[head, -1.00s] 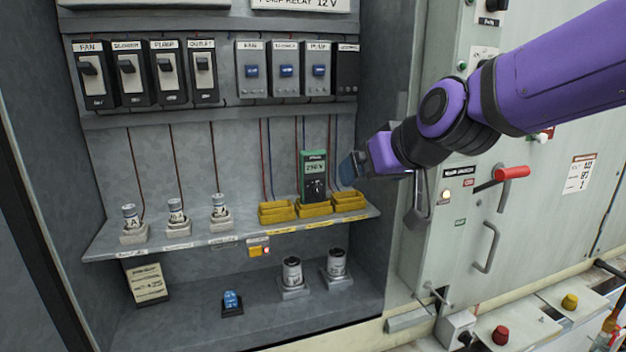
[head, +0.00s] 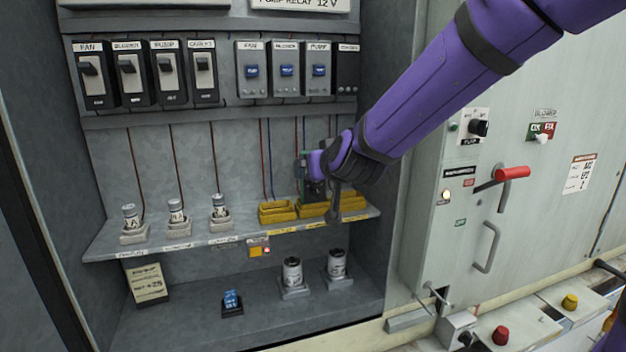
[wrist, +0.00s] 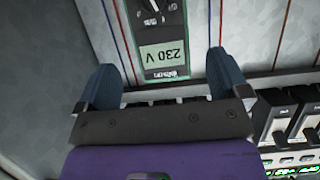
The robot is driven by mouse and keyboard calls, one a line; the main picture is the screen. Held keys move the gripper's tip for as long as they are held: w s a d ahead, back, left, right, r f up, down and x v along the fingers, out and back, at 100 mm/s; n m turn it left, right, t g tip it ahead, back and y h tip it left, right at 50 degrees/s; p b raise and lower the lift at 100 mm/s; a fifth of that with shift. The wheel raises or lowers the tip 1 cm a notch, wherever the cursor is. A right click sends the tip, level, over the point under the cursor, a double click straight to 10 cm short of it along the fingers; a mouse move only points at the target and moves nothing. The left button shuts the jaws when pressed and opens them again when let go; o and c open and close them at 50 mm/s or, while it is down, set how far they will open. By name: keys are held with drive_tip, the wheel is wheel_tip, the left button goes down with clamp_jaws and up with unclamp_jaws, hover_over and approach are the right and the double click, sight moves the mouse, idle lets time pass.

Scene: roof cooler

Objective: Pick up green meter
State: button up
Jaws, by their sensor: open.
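The green meter (wrist: 160,40) stands upright against the back wall of the cabinet, on the shelf by the yellow trays. In the wrist view it appears upside down, with its display reading 230 V, between and beyond my two fingers. My gripper (wrist: 165,75) is open, with one blue finger on each side of the meter; I cannot tell whether either finger touches it. In the head view only the left edge of the meter (head: 303,168) shows, because my arm and wrist hide most of it.
Yellow trays (head: 277,212) sit on the shelf (head: 240,240) below the meter. Several fuses in holders (head: 177,217) stand to the left. Relay boxes (head: 252,70) hang above, with thin wires down the wall. The cabinet's right side wall is close to my arm.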

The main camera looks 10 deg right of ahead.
drive_tip(key=shift+x, duration=2.8)
drive_tip(key=shift+a, duration=0.15)
drive_tip(key=c, duration=1.3)
drive_tip(key=shift+r, duration=0.5)
drive_tip(key=r, duration=0.2)
drive_tip(key=shift+s+r, duration=0.35)
drive_tip(key=s, duration=0.5)
drive_tip(key=s+d, duration=0.1)
drive_tip(key=s, duration=0.4)
drive_tip(key=s+r, duration=0.1)
drive_tip(key=s, duration=0.4)
drive_tip(key=shift+s+d+r, duration=0.1)
drive_tip(key=shift+s+d, duration=0.05)
drive_tip(key=shift+d, duration=0.25)
